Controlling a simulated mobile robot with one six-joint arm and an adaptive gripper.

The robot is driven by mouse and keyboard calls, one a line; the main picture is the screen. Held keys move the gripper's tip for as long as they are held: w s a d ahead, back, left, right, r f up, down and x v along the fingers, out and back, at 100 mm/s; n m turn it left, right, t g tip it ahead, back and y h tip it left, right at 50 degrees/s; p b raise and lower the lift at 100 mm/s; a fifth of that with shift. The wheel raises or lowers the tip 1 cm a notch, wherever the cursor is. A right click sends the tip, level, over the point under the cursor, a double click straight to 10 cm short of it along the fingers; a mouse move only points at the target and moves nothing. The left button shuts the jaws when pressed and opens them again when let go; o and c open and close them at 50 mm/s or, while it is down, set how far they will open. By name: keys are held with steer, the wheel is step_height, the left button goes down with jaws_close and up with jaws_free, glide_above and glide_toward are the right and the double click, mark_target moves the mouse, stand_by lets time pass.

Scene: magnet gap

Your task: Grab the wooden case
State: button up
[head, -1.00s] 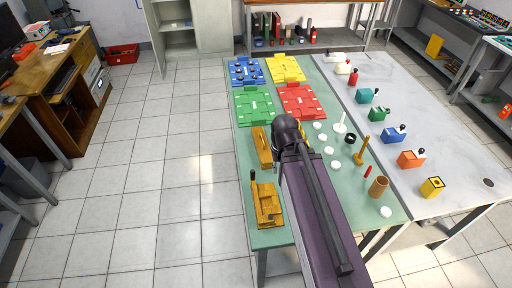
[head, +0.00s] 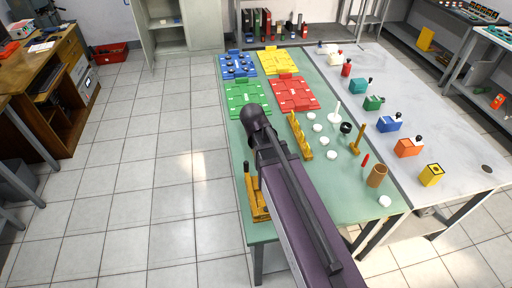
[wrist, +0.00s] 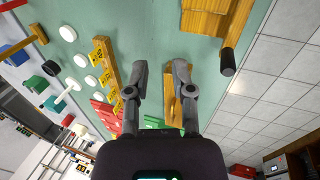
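A narrow wooden piece, which looks like the wooden case (wrist: 169,98), lies on the green table top beyond my fingers in the wrist view. My right finger covers part of it. In the head view my arm hides it. My gripper (wrist: 160,68) is open, with nothing visible held between its fingers. It also shows in the head view (head: 256,117), above the green table, where its fingers cannot be made out. I cannot tell how high it is above the case.
A wooden rack with yellow labels (head: 300,137) stands right of my arm. A wooden device with a black handle (wrist: 228,62) lies near the table edge. Green (head: 246,98) and red trays (head: 292,93) lie farther back. White discs (head: 317,127) and a brown cup (head: 377,176) are to the right.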

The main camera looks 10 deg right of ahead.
steer(key=w+a+f+t+h+b, duration=0.2)
steer(key=w+a+h+b, duration=0.3)
steer(key=w+b, duration=0.3)
steer(key=w+a+f+n+t+h+b, duration=0.1)
steer(key=w+a+f+t+h+b, duration=0.1)
steer(key=w+a+f+h+b, duration=0.2)
steer(key=w+a+h+b, duration=0.1)
steer(key=w+a+b, duration=0.2)
steer(key=w, duration=0.4)
steer(key=shift+a+f+n+b, duration=0.2)
steer(key=shift+a+n+b, duration=0.1)
steer(key=shift+b, duration=0.45)
steer(key=b+x, duration=0.2)
steer(key=x, duration=0.5)
steer(key=shift+w+d+f+b, duration=0.1)
steer(key=shift+d+b, duration=0.15)
steer(key=shift+b, duration=0.05)
steer(key=shift+w+d+f, duration=0.1)
steer(key=shift+w+d, duration=0.1)
steer(key=shift+d, duration=0.3)
steer(key=shift+b+x, duration=0.95)
steer(key=shift+x, duration=1.7)
steer(key=shift+w, duration=0.1)
